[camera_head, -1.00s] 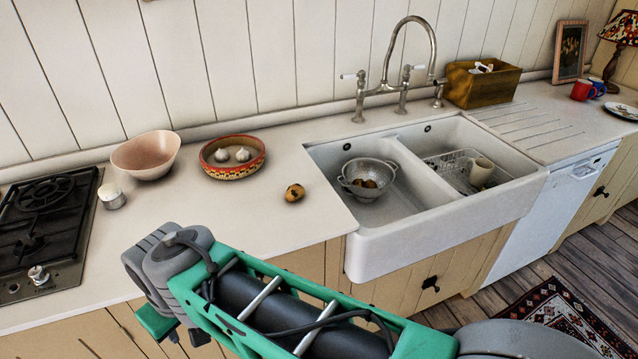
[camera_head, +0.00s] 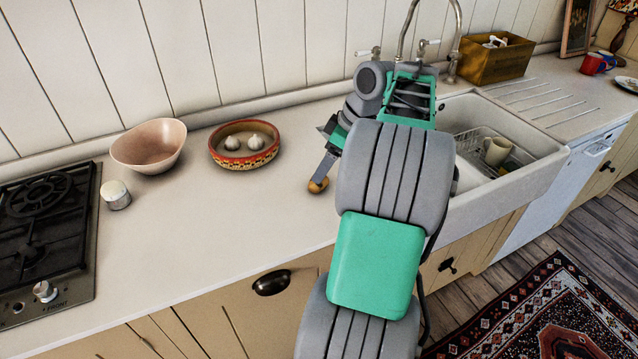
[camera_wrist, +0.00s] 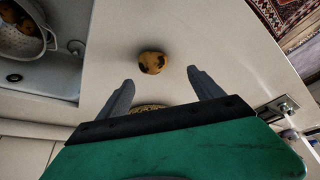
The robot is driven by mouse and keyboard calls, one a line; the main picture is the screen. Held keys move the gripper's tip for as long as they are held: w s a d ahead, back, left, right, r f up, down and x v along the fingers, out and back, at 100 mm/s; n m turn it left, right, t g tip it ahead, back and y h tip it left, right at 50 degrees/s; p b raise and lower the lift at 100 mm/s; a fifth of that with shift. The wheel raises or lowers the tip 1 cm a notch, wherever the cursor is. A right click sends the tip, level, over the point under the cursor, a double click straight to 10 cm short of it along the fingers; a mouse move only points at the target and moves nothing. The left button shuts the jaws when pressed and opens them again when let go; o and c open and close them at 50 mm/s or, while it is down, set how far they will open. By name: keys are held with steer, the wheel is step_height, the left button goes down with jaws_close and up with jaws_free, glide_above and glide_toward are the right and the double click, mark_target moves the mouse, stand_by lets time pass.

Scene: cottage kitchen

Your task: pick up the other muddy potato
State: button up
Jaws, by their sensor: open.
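A muddy potato (camera_head: 318,185), brown with dark patches, lies on the pale worktop left of the sink. In the wrist view the potato (camera_wrist: 152,62) sits just beyond and between the fingertips, with clear worktop around it. My gripper (camera_wrist: 156,80) is open and empty, its two grey fingers spread wide. In the head view my gripper (camera_head: 322,166) points down at the potato, and a finger partly covers it. In the wrist view a white colander (camera_wrist: 22,36) in the sink holds other muddy potatoes (camera_wrist: 14,22); my arm hides the colander in the head view.
A patterned bowl (camera_head: 215,154) with two garlic bulbs (camera_head: 244,141), a pink bowl (camera_head: 150,143) and a small lidded jar (camera_head: 116,195) stand to the left. The hob (camera_head: 60,250) is at far left. A mug (camera_head: 496,151) stands in the right basin. The front worktop is clear.

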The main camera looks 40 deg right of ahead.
steer(key=shift+s+d+f, duration=0.2)
steer(key=shift+s+d, duration=0.05)
steer(key=shift+d, duration=0.15)
steer(key=shift+s+d+f, duration=0.15)
steer(key=shift+s+d, duration=0.05)
steer(key=shift+d, duration=0.2)
steer(key=x, duration=0.3)
steer(key=b+x, duration=0.1)
steer(key=x, duration=0.3)
steer(key=shift+w+a, duration=0.1)
steer(key=shift+w, duration=0.2)
steer(key=shift+c, duration=0.3)
steer(key=c, duration=1.4)
